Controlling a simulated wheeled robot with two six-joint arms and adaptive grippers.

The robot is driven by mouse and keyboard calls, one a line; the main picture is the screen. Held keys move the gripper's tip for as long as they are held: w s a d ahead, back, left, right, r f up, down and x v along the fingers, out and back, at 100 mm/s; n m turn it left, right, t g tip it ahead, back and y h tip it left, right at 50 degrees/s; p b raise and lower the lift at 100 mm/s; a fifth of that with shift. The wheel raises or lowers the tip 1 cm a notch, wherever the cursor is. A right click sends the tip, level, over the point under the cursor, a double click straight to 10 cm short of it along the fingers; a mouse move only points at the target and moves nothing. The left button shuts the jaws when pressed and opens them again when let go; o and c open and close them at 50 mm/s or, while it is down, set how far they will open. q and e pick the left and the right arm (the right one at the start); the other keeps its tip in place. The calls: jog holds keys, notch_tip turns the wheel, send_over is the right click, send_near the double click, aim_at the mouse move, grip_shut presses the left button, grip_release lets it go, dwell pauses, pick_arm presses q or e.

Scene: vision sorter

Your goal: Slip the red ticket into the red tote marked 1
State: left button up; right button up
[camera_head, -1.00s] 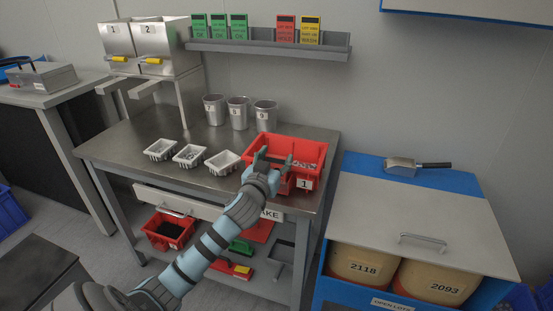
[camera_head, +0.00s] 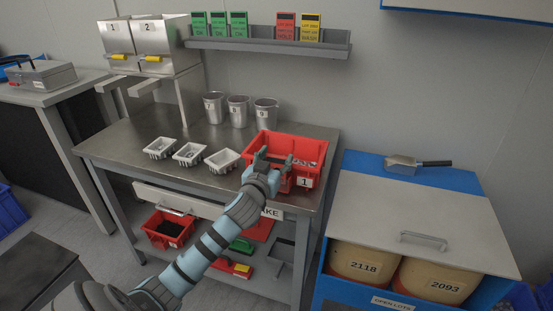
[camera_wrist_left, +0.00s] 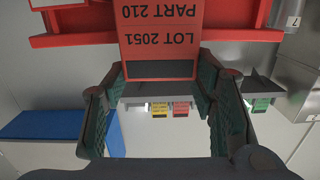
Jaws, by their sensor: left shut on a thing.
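The red tote (camera_head: 318,143) marked 1 stands at the right end of the steel bench, with small parts inside. My left gripper (camera_head: 272,158) is at the tote's front side, left of the white 1 label. In the left wrist view, which is upside down, my left gripper (camera_wrist_left: 160,85) is shut on the red ticket (camera_wrist_left: 160,35), printed LOT 2051 PART 210. The ticket lies across the tote's red wall (camera_wrist_left: 75,40); I cannot tell whether it is in a holder. In the head view the ticket cannot be told apart from the tote. My right gripper is out of view.
Three white bins (camera_head: 188,154) and several metal cups (camera_head: 238,112) stand on the bench left of the tote. A wall rack (camera_head: 265,47) holds green, red and yellow cards. A blue cabinet (camera_head: 345,195) with a grey lid and a scoop (camera_head: 402,165) stands at the right.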

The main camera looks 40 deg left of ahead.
pick_arm(q)
jog(key=shift+f, duration=0.25)
jog(key=o, duration=1)
jog(key=shift+o, duration=0.2)
notch_tip(320, 180, up, 8)
jog(key=p, duration=0.7)
jog(key=shift+p, duration=0.4)
